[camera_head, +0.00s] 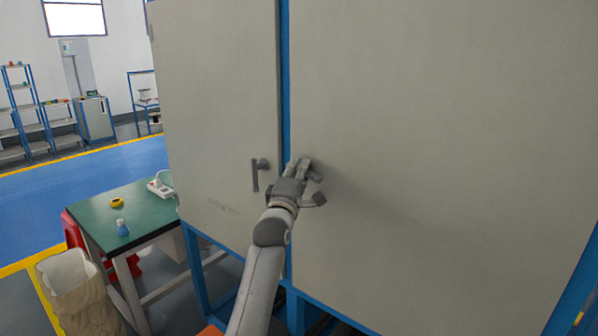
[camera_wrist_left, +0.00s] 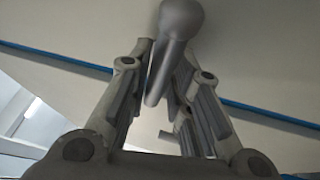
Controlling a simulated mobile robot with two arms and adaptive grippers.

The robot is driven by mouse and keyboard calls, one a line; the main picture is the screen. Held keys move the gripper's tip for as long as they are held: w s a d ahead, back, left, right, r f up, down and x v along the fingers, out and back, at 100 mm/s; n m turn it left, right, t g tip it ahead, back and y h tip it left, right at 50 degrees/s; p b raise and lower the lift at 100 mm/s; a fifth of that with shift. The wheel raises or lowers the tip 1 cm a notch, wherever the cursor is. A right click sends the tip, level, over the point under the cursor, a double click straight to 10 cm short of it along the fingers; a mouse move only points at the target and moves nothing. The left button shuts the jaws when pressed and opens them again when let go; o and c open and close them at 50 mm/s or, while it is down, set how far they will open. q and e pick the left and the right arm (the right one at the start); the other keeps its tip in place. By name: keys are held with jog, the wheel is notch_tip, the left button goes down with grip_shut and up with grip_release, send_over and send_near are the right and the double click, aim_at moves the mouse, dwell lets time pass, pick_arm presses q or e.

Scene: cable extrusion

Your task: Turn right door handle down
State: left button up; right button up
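A tall grey cabinet has a left door (camera_head: 215,110) and a right door (camera_head: 450,120), with a blue frame strip between them. My left gripper (camera_head: 301,166) is at the right door's inner edge, at its handle. In the left wrist view, the grey right door handle (camera_wrist_left: 178,22) has a rounded end and a bar that reaches in between the two fingers of my left gripper (camera_wrist_left: 163,60). The fingers stand apart, one on each side of the bar, with gaps showing. In the head view my gripper hides much of this handle. My right gripper is not in view.
The left door's handle (camera_head: 255,176) hangs down close to the left of my gripper.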

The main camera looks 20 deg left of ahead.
pick_arm(q)
grip_shut()
